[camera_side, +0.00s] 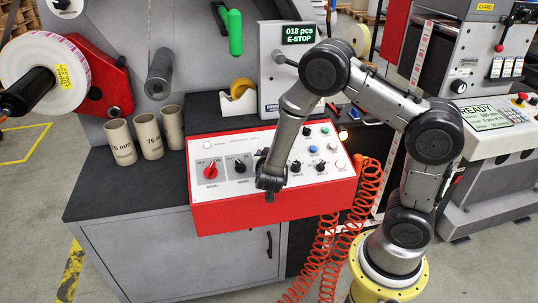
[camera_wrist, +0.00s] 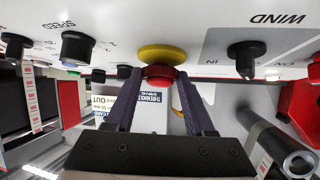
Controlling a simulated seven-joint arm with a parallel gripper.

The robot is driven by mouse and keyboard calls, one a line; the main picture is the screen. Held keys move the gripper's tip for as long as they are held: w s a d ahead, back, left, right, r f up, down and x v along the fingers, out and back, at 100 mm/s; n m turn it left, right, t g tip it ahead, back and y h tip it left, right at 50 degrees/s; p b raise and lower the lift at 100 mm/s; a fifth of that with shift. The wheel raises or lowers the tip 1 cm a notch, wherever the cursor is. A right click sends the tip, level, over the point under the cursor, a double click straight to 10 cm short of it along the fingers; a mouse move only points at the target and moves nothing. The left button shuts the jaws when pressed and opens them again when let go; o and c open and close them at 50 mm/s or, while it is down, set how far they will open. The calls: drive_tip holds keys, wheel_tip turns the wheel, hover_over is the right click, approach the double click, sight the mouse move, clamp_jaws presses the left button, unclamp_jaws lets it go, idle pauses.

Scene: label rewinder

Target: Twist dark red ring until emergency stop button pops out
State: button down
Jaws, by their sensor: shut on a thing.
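The emergency stop button shows in the wrist view as a red head with a dark red ring (camera_wrist: 160,77) in front of a round yellow collar (camera_wrist: 163,54) on the panel. My gripper (camera_wrist: 160,84) has one finger on each side of the red head and is shut on it. In the side view my gripper (camera_side: 270,180) is at the front of the red-edged control box (camera_side: 270,207), and it hides the button there. The green display (camera_side: 298,34) reads "018 pcs" and "E-STOP".
A red knob (camera_side: 211,170) and a black knob (camera_side: 240,166) sit left of my gripper on the panel. In the wrist view a black WIND knob (camera_wrist: 246,57) is right of the button and a SPEED knob (camera_wrist: 76,47) is left. Cardboard cores (camera_side: 149,136) stand left of the box.

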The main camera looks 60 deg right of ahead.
drive_tip(key=m+g, duration=0.1)
drive_tip(key=m, duration=0.1)
drive_tip(key=m+g+h, duration=0.1)
drive_tip(key=g, duration=0.1)
drive_tip(key=m+g, duration=0.1)
drive_tip(key=m, duration=0.1)
drive_tip(key=shift+w+a+m+g, duration=0.1)
drive_tip(key=shift+w+m+g, duration=0.2)
drive_tip(key=shift+g, duration=0.1)
drive_tip(key=shift+m, duration=0.3)
drive_tip(key=shift+c, duration=1.3)
unclamp_jaws()
drive_tip(key=shift+r, duration=0.1)
drive_tip(key=v, duration=1.3)
drive_tip(key=shift+a, duration=0.45)
drive_tip(key=shift+w, duration=0.1)
